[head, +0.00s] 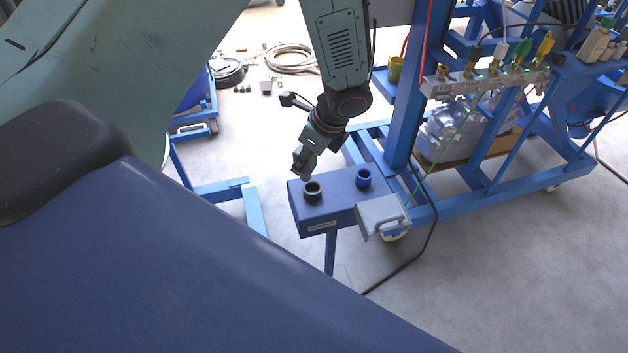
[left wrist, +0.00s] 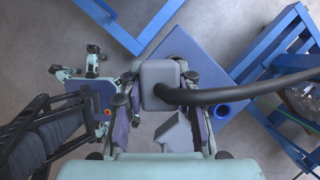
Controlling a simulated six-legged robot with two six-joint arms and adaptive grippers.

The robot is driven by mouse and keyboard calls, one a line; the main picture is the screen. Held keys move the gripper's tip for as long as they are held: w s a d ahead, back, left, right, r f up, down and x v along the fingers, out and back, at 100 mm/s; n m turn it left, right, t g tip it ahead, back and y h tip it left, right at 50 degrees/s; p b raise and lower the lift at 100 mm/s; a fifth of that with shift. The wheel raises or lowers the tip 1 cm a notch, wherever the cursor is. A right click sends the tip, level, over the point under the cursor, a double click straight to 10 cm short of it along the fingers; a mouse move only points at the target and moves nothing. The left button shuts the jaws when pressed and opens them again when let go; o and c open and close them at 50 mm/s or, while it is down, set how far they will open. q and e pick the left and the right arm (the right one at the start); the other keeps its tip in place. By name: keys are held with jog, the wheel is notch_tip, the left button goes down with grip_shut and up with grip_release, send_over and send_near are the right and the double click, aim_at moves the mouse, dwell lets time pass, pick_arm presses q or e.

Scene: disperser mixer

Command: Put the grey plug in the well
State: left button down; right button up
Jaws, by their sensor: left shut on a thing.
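My left gripper (head: 306,161) comes down from the top of the head view and stands over the near left corner of a blue box (head: 337,189). In the left wrist view its fingers are shut on the grey plug (left wrist: 158,80), a rounded block with a thick black cable beside it. In the head view the plug is hard to tell from the fingers. A black-rimmed well (head: 313,190) in the box top lies just below the fingertips. A blue-rimmed well (head: 363,178) lies to its right, and also shows in the left wrist view (left wrist: 222,109). My right gripper is not in view.
A grey handled cover (head: 383,215) sits at the box's right front corner. A blue frame (head: 402,95) with a row of coloured connectors (head: 492,72) stands behind and to the right. A black cable (head: 418,250) hangs right of the box. Open floor lies at lower right.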

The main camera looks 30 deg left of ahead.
aim_at(312, 172)
pick_arm(q)
jog(key=w+f+m+t, duration=0.1)
jog(key=f+m, duration=0.1)
jog(key=m, duration=0.1)
jog(key=w+f+m+t+b, duration=0.1)
jog(key=m, duration=0.1)
jog(key=w+f+m+h, duration=0.1)
jog(key=f+m, duration=0.1)
jog(key=m, duration=0.1)
jog(key=shift+w+a+f+m+t, duration=0.3)
jog(key=shift+a+t, duration=0.1)
notch_tip(312, 172, down, 2)
jog(key=shift+s+d+f+b, duration=0.1)
jog(key=shift+s+d+b, duration=0.05)
jog(key=shift+b, duration=0.15)
jog(key=shift+d+f, duration=0.2)
jog(key=shift+f, duration=0.15)
jog(key=shift+a+f, duration=0.2)
jog(key=shift+a, duration=0.05)
jog(key=shift+f, duration=0.15)
jog(key=c, duration=1.3)
grip_release()
jog(key=o, duration=0.3)
jog(key=shift+d+r, duration=0.2)
jog(key=shift+r, duration=0.05)
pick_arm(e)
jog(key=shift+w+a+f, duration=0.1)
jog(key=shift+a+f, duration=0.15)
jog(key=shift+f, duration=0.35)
